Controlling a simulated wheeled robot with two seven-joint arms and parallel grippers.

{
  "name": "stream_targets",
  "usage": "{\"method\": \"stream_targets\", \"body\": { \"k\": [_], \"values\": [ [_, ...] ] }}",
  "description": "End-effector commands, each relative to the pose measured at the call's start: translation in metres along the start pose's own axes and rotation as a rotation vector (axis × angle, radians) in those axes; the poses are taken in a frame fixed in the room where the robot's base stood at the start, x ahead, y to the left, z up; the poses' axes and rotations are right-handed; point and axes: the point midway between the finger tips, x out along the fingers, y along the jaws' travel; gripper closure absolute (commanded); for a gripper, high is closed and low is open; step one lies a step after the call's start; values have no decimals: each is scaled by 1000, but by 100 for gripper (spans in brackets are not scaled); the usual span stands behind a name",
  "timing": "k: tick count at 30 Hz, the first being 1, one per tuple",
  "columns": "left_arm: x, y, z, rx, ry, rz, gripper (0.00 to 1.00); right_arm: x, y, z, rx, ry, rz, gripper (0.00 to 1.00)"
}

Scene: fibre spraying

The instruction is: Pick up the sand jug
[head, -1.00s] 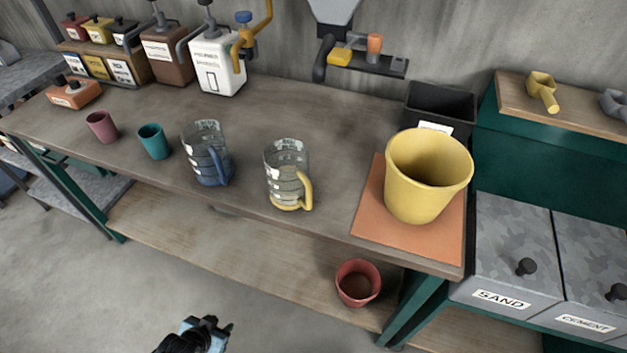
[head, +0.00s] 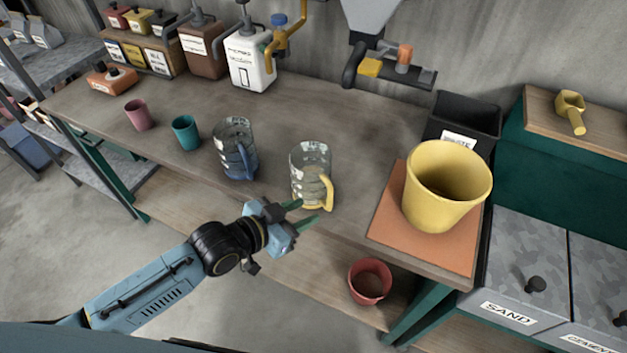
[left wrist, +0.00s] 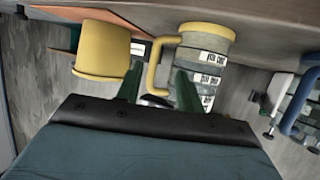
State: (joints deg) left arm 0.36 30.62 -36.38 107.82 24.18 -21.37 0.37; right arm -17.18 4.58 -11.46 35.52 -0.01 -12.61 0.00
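Two clear measuring jugs stand upright on the workbench (head: 340,120). One has a yellow handle and base (head: 312,175), the other a blue handle and base (head: 235,150); I read no sand label on either. My left gripper (head: 309,211) is open and empty just in front of the yellow-handled jug, its green fingertips near the base. In the left wrist view, which appears upside down, the yellow-handled jug (left wrist: 206,62) is ahead and its handle lies beyond the gap between the fingers (left wrist: 157,92). The blue-handled jug (left wrist: 293,110) is at right. My right gripper is out of view.
A yellow bucket (head: 445,190) stands on an orange mat (head: 395,225) to the right. Pink (head: 138,115) and teal (head: 185,131) cups stand left. A dispenser (head: 385,65) hangs behind. A red pot (head: 369,281) is on the lower shelf. A SAND bin (head: 520,265) is at lower right.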

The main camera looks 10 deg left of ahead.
Motion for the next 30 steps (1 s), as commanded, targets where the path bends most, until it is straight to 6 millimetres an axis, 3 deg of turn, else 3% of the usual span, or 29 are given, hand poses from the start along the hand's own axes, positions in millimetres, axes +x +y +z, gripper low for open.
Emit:
{"method": "stream_targets", "body": {
  "k": [3,11,19,30],
  "values": [
    [20,0,0,0,2,0,63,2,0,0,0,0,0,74],
    [39,2,-1,-1,1,0,63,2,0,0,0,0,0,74],
    [76,8,-1,1,1,-1,63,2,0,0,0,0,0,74],
    [84,8,0,2,0,-1,65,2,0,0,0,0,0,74]
  ]
}}
